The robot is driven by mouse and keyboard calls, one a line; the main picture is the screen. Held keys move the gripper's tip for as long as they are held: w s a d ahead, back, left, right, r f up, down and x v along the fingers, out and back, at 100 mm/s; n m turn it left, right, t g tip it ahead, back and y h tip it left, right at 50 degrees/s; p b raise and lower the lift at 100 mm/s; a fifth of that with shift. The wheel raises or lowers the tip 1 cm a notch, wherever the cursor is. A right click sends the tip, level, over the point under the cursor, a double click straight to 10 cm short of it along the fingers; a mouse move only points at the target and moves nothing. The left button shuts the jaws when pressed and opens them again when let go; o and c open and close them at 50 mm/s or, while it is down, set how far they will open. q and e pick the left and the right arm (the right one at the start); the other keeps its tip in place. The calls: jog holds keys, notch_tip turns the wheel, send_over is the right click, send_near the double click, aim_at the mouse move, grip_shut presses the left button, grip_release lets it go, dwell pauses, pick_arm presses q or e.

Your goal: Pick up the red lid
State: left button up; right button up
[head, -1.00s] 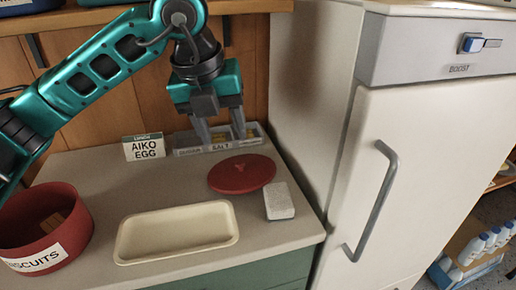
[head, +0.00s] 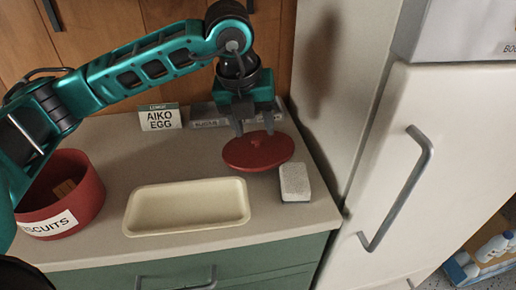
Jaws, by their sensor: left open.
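The red lid (head: 257,153) is a round disc with a small raised piece on top. It lies on the countertop (head: 110,145), behind the white block and right of the cream tray. My left gripper (head: 254,130) points down at the lid's back part, its two fingers spread apart. The fingertips are at or just above the lid; I cannot tell whether they touch it. My right gripper is not in view.
A red biscuits tub (head: 85,205) stands at the left. A cream tray (head: 187,207) and a white block (head: 294,183) lie in front. A lunch card (head: 160,118) and a grey labelled rack (head: 205,115) stand behind. A white fridge (head: 395,130) stands at the right.

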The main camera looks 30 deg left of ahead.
aim_at(256, 139)
pick_arm(q)
jog(key=x, duration=0.3)
jog(key=shift+w+a+f, duration=0.1)
jog(key=shift+w+f, duration=0.05)
jog(key=shift+f, duration=0.2)
grip_shut()
